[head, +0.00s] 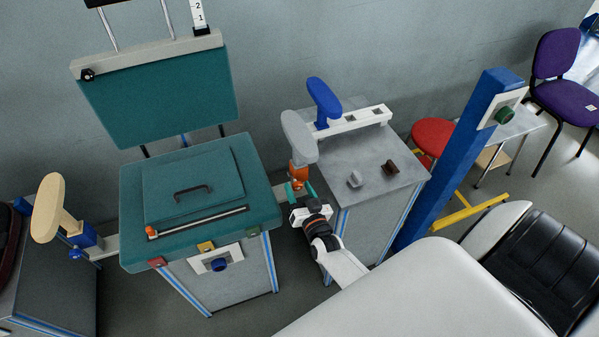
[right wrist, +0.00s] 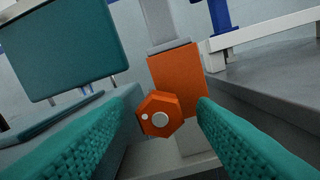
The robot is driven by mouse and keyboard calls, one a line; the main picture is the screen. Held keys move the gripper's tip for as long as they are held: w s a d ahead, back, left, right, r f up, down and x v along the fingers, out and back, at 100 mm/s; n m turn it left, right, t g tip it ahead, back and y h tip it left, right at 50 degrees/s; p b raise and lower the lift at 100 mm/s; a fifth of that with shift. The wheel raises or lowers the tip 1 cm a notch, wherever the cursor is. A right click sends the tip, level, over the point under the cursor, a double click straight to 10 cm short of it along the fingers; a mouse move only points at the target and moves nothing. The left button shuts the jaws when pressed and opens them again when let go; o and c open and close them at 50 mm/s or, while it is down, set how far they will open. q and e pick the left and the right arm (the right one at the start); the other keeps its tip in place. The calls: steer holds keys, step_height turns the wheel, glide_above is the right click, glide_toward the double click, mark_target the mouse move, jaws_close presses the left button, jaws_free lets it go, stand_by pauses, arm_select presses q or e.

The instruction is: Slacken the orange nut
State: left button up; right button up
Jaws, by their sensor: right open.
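The orange nut (right wrist: 165,103) is a hexagonal knob with a pale round centre, on the front of an orange block (right wrist: 178,75) around a grey post. In the head view the orange block (head: 299,172) sits below a grey oval pad, and the nut is small and partly hidden by my gripper. My right gripper (head: 300,190) is open in front of the nut. In the right wrist view its teal ribbed fingers (right wrist: 170,108) lie to either side of the nut, with gaps visible. My left gripper is not in view.
A teal padded seat (head: 262,195) with a backrest (head: 165,100) stands left of the nut. A grey table (head: 370,165) with small clamps stands to the right. A blue column (head: 450,155) is further right. Grey floor shows between the stands.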

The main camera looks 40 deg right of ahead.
steer(key=v, duration=1.2)
steer(key=s+a+f+n+g+y, duration=0.1)
steer(key=s+a+f+n+g, duration=0.15)
steer(key=f, duration=0.45)
steer(key=s+a+f+n+g+y, duration=0.1)
steer(key=s+a+f+g+y, duration=0.2)
steer(key=f, duration=0.4)
steer(key=s+a+f+n+g, duration=0.1)
steer(key=s+a+f+g, duration=0.1)
steer(key=s+f, duration=0.35)
steer(key=s+f+n+g, duration=0.2)
steer(key=s+f+g, duration=0.2)
steer(key=s+f, duration=0.3)
steer(key=s+d+f+n+g, duration=0.1)
steer(key=s+f+g, duration=0.4)
steer(key=s, duration=0.8)
step_height(320, 180, down, 2)
steer(key=shift+s+f+n, duration=0.1)
steer(key=shift+s+n, duration=0.3)
steer(key=shift+n, duration=0.15)
steer(key=shift+d, duration=0.1)
